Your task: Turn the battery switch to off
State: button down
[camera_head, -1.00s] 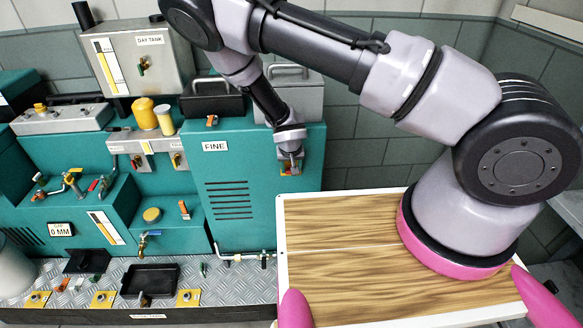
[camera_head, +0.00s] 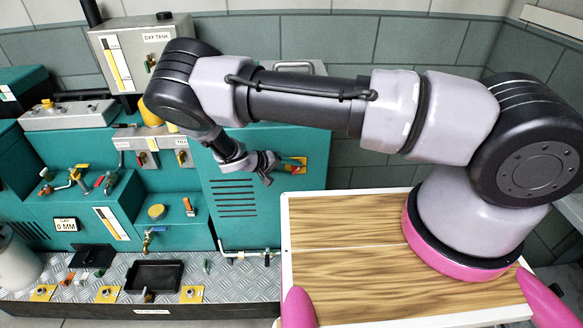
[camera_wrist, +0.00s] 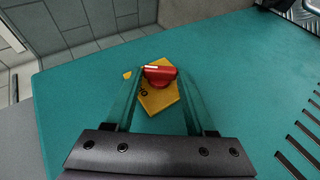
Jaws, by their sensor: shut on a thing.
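The battery switch is a red handle (camera_wrist: 160,76) on a yellow plate (camera_wrist: 158,100), fixed to the teal cabinet front. In the wrist view the handle lies across the picture between my two see-through fingers, with a white mark at its upper left. Part of the plate's lettering shows but is not readable. My gripper (camera_wrist: 161,72) is shut on the handle. In the head view my gripper (camera_head: 280,166) comes at the switch from the left, and the yellow plate (camera_head: 303,170) shows to its right. The handle is partly hidden there by the gripper.
Vent slots (camera_head: 236,198) are left of the switch on the cabinet. A wooden-topped surface (camera_head: 345,225) is below and right of it. A pipe (camera_head: 245,254) runs low along the cabinet. The tiled wall (camera_head: 370,150) is behind, to the right.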

jog(key=h, duration=0.2)
jog(key=f+n+h, duration=0.1)
jog(key=shift+a+t+h, duration=0.25)
jog(key=shift+t+h, duration=0.05)
jog(key=shift+t, duration=0.1)
jog(key=shift+f+n+t+h, duration=0.2)
jog(key=shift+n+t+h, duration=0.1)
jog(key=shift+h, duration=0.45)
jog(key=shift+f+n+t+h, duration=0.2)
jog(key=shift+n+h, duration=0.1)
jog(key=shift+h, duration=0.45)
jog(key=shift+a, duration=0.1)
jog(key=shift+c, duration=1.2)
grip_release()
